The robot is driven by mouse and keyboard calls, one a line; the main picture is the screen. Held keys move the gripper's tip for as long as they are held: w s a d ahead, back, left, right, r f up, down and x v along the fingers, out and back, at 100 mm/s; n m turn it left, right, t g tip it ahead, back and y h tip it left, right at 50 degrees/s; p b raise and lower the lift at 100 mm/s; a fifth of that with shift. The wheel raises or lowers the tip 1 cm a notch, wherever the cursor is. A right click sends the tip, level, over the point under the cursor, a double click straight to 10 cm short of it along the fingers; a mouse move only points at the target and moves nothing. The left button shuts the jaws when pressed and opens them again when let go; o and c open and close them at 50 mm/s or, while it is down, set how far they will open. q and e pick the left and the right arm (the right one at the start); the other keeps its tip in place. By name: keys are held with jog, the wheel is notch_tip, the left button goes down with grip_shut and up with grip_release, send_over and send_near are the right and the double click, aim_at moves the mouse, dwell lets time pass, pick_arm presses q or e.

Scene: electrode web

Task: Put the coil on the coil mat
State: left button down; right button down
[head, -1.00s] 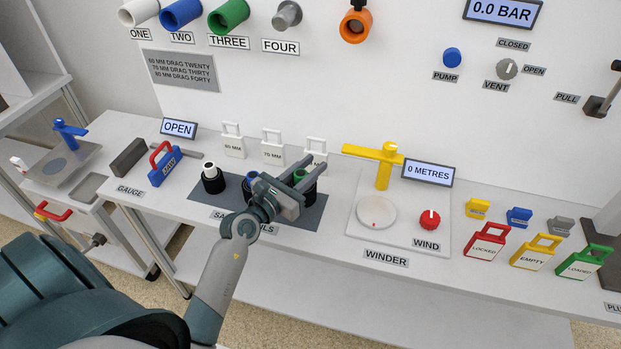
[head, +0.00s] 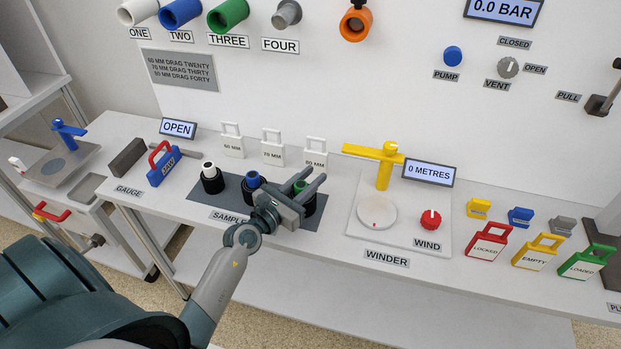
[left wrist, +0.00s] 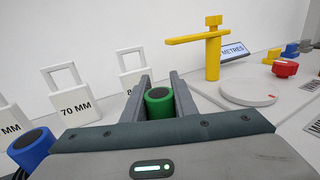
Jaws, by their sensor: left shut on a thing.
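My left gripper (head: 305,188) is shut on the coil with the green core (head: 299,187), a black coil at the right end of the grey coil mat (head: 232,187). The coil appears upright, at or just above the mat; I cannot tell whether its base touches. In the left wrist view its green core (left wrist: 159,104) sits between the two fingers. A coil with a white core (head: 211,180) and one with a blue core (head: 252,180) stand on the same mat to the left. My right gripper is not in view.
White tags marked in millimetres (head: 272,153) stand behind the mat. The winder, with a white disc (head: 376,212), a yellow arm (head: 383,170) and a red knob (head: 430,219), is to the right.

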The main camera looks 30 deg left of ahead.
pick_arm(q)
jog(key=shift+f, duration=0.1)
jog(key=c, duration=1.6)
grip_release()
jog(key=shift+o, duration=0.8)
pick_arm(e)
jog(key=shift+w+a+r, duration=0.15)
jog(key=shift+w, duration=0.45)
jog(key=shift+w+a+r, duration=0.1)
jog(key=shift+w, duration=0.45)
